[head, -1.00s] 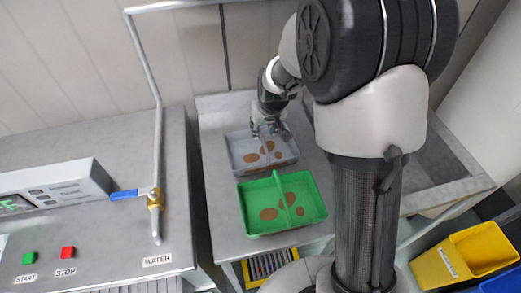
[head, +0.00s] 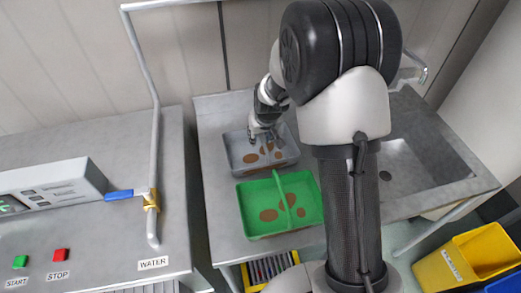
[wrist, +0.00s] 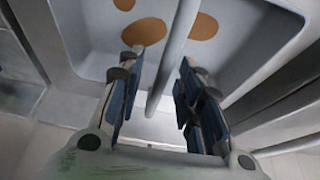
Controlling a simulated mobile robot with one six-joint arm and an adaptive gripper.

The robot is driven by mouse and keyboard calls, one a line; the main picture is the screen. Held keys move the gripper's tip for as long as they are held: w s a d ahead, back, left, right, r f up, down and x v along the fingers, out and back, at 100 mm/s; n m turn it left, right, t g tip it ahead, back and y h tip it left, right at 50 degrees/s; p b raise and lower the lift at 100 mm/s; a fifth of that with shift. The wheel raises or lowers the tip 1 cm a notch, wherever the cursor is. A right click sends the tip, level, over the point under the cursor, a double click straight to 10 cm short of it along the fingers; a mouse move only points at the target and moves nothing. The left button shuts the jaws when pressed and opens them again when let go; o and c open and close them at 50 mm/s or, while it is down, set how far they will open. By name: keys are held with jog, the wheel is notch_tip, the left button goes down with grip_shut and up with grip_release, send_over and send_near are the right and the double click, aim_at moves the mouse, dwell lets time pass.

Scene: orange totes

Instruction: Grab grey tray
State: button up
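The grey tray (head: 265,167) sits on the metal counter behind the green tray, with brown round patches on its floor. My gripper (head: 263,136) points down over the grey tray. In the wrist view, the gripper (wrist: 161,62) is open, with one finger on each side of the grey tray's bar handle (wrist: 176,50). Gaps show between the handle and both fingers. The grey tray's inner wall (wrist: 252,30) fills much of that view. My arm covers part of the area to the right of the tray in the head view.
The green tray (head: 249,226) with a centre handle stands just in front of the grey one. A sink (head: 415,170) lies to the right. A panel with start and stop buttons and a water pipe (head: 145,80) stand left.

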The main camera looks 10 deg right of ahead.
jog(key=shift+f+b, duration=0.3)
jog(key=shift+c, duration=0.4)
grip_shut()
dwell(0.6)
